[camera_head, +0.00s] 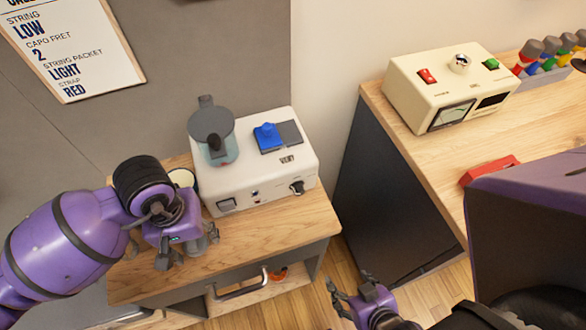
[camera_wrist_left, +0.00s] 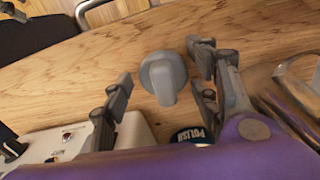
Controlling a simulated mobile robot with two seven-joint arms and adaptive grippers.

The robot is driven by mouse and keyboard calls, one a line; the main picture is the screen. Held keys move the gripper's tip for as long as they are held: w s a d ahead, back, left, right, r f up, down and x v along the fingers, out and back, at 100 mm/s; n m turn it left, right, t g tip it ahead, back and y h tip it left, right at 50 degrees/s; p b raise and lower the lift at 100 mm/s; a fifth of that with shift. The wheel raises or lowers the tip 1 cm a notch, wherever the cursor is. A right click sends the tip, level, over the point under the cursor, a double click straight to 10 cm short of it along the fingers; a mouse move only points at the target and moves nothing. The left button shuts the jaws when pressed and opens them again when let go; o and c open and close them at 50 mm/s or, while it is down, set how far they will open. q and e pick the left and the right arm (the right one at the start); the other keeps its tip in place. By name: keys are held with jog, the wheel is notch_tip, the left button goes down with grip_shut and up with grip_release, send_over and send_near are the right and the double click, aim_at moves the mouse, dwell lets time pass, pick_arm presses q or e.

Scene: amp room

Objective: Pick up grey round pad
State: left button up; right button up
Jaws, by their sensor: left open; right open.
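The grey round pad (camera_wrist_left: 160,74), a disc with a raised grip, lies on the wooden top in the left wrist view. It shows between the two fingers of my left gripper (camera_wrist_left: 160,80), which are open and apart from it. In the head view my left gripper (camera_head: 189,250) is over the front of the small wooden cabinet, pointing down, and I cannot make out the pad there. My right gripper (camera_head: 350,288) is open and empty, low in the middle over the floor.
A white device (camera_head: 285,170) with a blue block (camera_head: 267,136) stands behind my left gripper. A grey-topped jar (camera_head: 211,125) is at its left. A polish tin (camera_wrist_left: 190,135) is close to the pad. A cream meter box (camera_head: 420,90) stands on the right bench.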

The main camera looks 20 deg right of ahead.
pick_arm(q)
jog(key=c, duration=1.2)
pick_arm(e)
jog(key=shift+w+d, duration=0.15)
pick_arm(q)
jog(key=shift+r, duration=0.1)
pick_arm(e)
jog(key=shift+r, duration=0.1)
